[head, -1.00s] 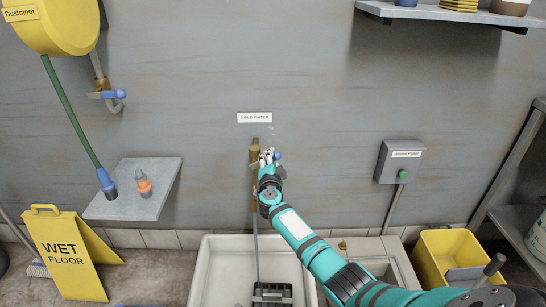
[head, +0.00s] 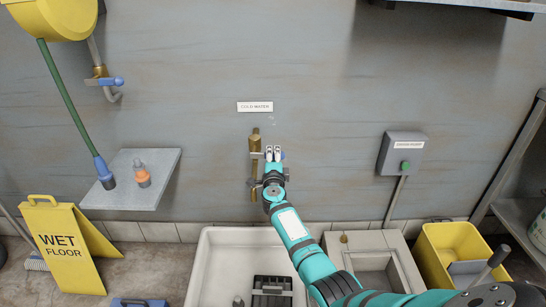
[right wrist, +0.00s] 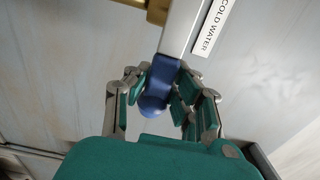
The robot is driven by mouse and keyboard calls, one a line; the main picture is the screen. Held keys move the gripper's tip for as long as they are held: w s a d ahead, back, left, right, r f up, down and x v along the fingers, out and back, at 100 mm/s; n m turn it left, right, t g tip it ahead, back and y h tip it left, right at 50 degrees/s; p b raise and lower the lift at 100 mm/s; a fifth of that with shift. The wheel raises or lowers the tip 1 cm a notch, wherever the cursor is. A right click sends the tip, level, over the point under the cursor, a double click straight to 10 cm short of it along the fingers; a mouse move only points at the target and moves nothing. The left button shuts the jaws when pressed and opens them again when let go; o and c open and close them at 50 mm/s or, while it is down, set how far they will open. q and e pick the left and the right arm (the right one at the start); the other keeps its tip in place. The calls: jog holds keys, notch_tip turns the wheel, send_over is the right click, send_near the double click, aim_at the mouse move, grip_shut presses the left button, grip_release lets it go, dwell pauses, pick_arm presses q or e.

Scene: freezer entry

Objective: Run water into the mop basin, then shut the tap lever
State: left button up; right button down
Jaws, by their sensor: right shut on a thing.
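The brass cold-water tap (head: 255,145) is on the wall above the white mop basin (head: 207,265). My right gripper (head: 273,153) is at the tap, just right of its brass body. In the right wrist view, its fingers are around the blue end of the tap lever (right wrist: 158,92), whose grey arm runs up and away. The gripper is shut on the lever. No water stream shows between the tap and the basin now. My arm hides part of the tap and the basin's right side. My left gripper is not in view.
A dark crate-like object (head: 272,290) is in the basin. A grey ledge (head: 162,195) with an orange-capped bottle (head: 142,175) is at left. A yellow wet floor sign (head: 62,245) stands below. A yellow bucket (head: 440,235) and drain pump box (head: 402,152) are at right.

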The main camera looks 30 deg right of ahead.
jog(key=shift+f, duration=0.15)
jog(key=c, duration=1)
grip_release()
jog(key=shift+s, duration=0.1)
jog(key=shift+o, duration=0.2)
jog(key=v, duration=1.2)
